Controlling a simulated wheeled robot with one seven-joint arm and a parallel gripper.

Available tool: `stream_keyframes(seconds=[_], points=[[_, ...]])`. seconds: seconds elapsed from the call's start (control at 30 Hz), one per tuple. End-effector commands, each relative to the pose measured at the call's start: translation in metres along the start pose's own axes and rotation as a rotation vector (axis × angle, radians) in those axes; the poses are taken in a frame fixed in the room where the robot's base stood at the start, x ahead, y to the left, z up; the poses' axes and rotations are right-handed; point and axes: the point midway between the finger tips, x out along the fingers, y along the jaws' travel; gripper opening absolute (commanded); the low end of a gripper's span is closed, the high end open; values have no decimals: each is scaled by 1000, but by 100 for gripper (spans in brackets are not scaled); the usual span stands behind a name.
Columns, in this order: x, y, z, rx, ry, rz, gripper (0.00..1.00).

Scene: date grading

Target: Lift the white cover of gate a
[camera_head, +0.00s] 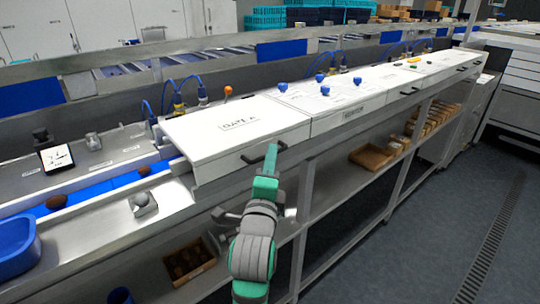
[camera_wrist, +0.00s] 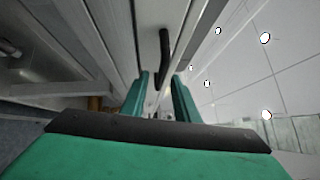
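The white cover of gate A (camera_head: 225,122) lies shut on the line in the head view, with its "GATE A" label on top. Its black bar handle (camera_head: 250,159) is on the front face, and it also shows in the wrist view (camera_wrist: 165,48). My gripper (camera_head: 271,150) is at the right part of the handle in the head view and partly hides it. In the wrist view my gripper (camera_wrist: 160,77) has its two green fingers apart, with the near end of the handle in the gap between them. I cannot tell whether either finger touches it.
More white covers with blue knobs (camera_head: 320,77) continue to the right. A blue bowl (camera_head: 18,245) and a blue belt with dates (camera_head: 100,190) are at the left. A steel shelf (camera_head: 330,185) runs below, holding brown boxes (camera_head: 372,158). The floor at right is clear.

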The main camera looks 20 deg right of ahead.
Motion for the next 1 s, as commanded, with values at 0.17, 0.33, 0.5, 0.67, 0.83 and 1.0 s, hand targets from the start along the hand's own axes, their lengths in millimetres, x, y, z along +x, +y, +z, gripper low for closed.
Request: stream_keyframes(seconds=[0.17, 0.33, 0.5, 0.67, 0.83, 1.0], points=[[2, 0, 5, 1, -9, 1, 28], [2, 0, 7, 2, -12, 1, 28], [2, 0, 8, 2, -14, 2, 2], [2, 0, 4, 1, -9, 1, 0], [4, -2, 4, -3, -8, 4, 0], [11, -13, -5, -22, 9, 17, 0]])
